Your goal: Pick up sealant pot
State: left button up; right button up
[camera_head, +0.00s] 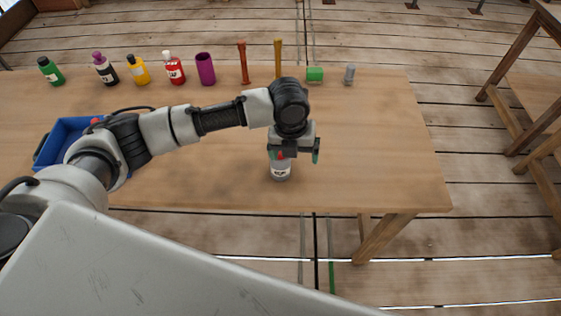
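A small grey-white pot with a pale label and a red tip (281,173) stands upright near the table's front edge; it may be the sealant pot, but its label is too small to read. My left gripper (295,155) points down right above it, with its fingers spread apart. The red tip shows between the fingers, closer to the left one; the right finger stands clear of the pot. The gripper hides part of the pot's top, and I cannot tell whether a finger touches it. My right gripper is not in view.
A blue tray (62,134) sits left, partly behind my arm. The table's right side is clear.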

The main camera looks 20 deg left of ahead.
aim_at(280, 157)
pick_arm(q)
jog(key=w+a+r+m, duration=0.1)
jog(key=a, duration=0.1)
jog(key=w+a+r+m+y, duration=0.1)
jog(key=a+r, duration=0.1)
jog(key=shift+w+m, duration=0.2)
jog(key=shift+m, duration=0.2)
jog(key=shift+a+f, duration=0.1)
jog(key=shift+a, duration=0.05)
notch_tip(280, 157, down, 5)
jog(key=shift+f+p, duration=0.1)
jog(key=shift+p, duration=0.35)
notch_tip(280, 157, down, 4)
jog(key=shift+w+f+p, duration=0.1)
jog(key=shift+w+p, duration=0.05)
jog(key=shift+p, duration=0.6)
jog(key=shift+f, duration=0.45)
jog(key=c, duration=1)
jog(key=shift+c, duration=0.4)
